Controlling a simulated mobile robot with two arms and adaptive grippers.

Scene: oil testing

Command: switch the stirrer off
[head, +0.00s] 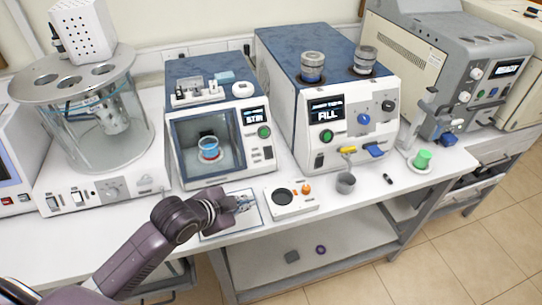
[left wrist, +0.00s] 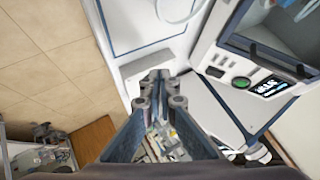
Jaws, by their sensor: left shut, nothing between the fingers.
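A white boxy device (head: 215,170) with a front window stands at the middle of the bench. A beaker of blue liquid (head: 208,148) sits behind the window. Its small display (head: 254,115) seems to read "STIR", with a green round button (head: 264,132) below. The device also shows in the left wrist view (left wrist: 219,59). A small white plate unit (head: 306,208) with a dark disc and orange knobs lies on the bench to its right. My left gripper (head: 243,203) is shut and empty in front of the device, left of the plate unit; its fingers show in the left wrist view (left wrist: 160,79).
A taller blue-topped device (head: 311,148) with a lit display stands right of the windowed one. A grey cup (head: 345,183) and a green-capped item (head: 422,159) stand near the front edge. A glass bath (head: 135,118) stands left. A shelf (head: 330,255) lies below.

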